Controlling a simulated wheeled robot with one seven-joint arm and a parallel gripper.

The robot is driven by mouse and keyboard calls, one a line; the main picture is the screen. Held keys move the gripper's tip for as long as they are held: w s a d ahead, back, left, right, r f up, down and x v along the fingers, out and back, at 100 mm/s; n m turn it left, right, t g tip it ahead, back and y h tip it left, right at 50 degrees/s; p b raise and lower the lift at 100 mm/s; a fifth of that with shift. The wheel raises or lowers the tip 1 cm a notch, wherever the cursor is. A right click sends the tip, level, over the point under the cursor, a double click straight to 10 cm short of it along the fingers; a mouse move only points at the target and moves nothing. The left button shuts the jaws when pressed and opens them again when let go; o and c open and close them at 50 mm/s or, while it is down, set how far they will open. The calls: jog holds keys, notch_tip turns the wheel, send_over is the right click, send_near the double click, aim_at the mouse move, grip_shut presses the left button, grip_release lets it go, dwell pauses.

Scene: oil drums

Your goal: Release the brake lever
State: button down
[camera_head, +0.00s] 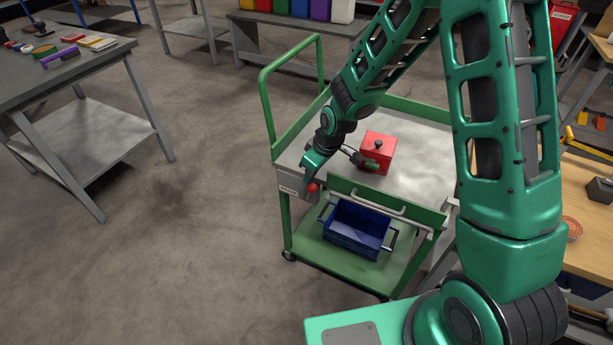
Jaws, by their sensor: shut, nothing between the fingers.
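A green cart (269,100) with a grey top stands in the middle. A red ball knob (313,188), which looks like the end of the brake lever, shows at the cart's front left corner. The lever's shaft is hidden or too small to make out. My gripper (306,180) is at that corner, pointing down, right beside the red knob. It is shut and holds nothing. I cannot tell whether the fingers touch the knob.
A red box (379,148) with a black knob sits on the cart top, close to my wrist. A blue crate (353,228) stands on the lower shelf. A grey table (95,62) is at the left and a wooden bench (590,240) at the right. The floor left of the cart is clear.

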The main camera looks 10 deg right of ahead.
jog(key=shift+s+d+f, duration=0.45)
jog(key=shift+s+d, duration=0.25)
jog(key=shift+d, duration=0.15)
notch_tip(320, 180, up, 11)
jog(key=s, duration=0.1)
jog(key=shift+d, duration=0.3)
jog(key=s+d+r+m+h, duration=0.1)
jog(key=s+d+r+m, duration=0.25)
jog(key=d, duration=0.35)
jog(key=s+d+r+m+g+h, duration=0.1)
jog(key=s+d+r+m, duration=0.15)
jog(key=s+d, duration=0.3)
jog(key=s+d+r+m+h, duration=0.15)
jog(key=s+d+r, duration=0.25)
jog(key=d, duration=0.4)
jog(key=s+d+r+m+g, duration=0.1)
jog(key=s+m, duration=0.3)
jog(key=s, duration=0.5)
jog(key=s+d+r+m+y, duration=0.1)
jog(key=s+d+r+m, duration=0.1)
jog(key=s, duration=0.7)
jog(key=d+m, duration=0.1)
jog(key=d, duration=0.1)
jog(key=shift+s+d+m+g, duration=0.3)
jog(key=shift+s+m+g, duration=0.05)
jog(key=shift+s+g, duration=0.05)
